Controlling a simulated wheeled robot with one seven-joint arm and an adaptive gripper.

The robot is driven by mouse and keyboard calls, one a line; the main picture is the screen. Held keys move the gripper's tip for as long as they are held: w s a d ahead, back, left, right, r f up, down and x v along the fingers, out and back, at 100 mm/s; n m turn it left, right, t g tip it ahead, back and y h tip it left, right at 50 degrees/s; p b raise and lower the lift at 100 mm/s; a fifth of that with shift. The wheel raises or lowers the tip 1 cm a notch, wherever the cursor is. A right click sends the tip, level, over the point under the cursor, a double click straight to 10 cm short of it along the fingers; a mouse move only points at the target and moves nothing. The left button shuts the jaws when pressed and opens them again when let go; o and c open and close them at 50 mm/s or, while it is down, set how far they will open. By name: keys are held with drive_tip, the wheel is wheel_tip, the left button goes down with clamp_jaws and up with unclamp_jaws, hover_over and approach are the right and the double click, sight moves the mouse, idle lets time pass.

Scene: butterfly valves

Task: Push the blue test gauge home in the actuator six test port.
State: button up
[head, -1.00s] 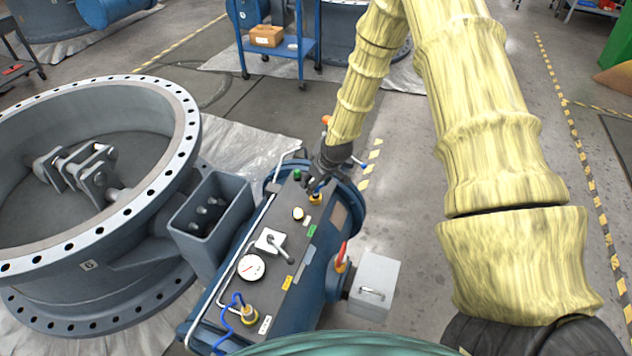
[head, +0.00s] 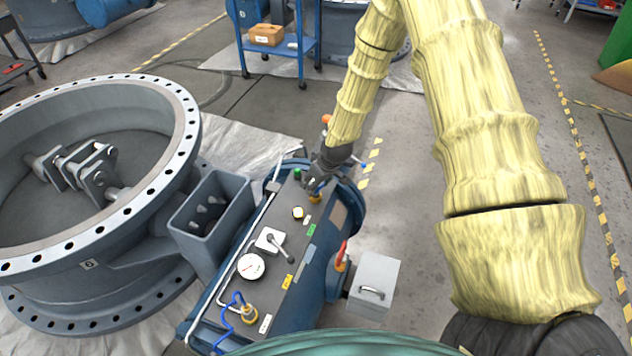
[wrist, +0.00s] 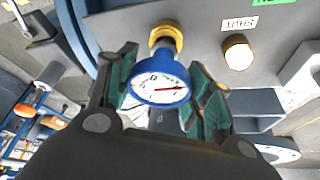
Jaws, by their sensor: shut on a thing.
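The blue test gauge (wrist: 160,82) has a white dial with a red needle and sits between the green-padded fingers of my gripper (wrist: 168,95) in the wrist view. My gripper is shut on it. Its stem meets a yellow-ringed brass port (wrist: 165,38) on the grey panel; I cannot tell how deep it sits. In the head view my gripper (head: 314,186) is over the far end of the actuator panel (head: 272,268), at the yellow port (head: 316,198). The gauge is mostly hidden there by the gripper.
The panel also carries a white dial (head: 251,266), a lever switch (head: 270,240) and a blue hose (head: 232,311). A large flanged valve (head: 90,250) stands left; open floor lies right.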

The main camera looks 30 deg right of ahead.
drive_tip(key=shift+f, duration=0.75)
idle(1.5)
drive_tip(key=o, duration=1)
drive_tip(key=shift+o, duration=0.6)
drive_tip(key=o, duration=0.4)
drive_tip(key=shift+r, duration=0.15)
drive_tip(key=shift+r+p, duration=2.4)
drive_tip(key=shift+r, duration=1.25)
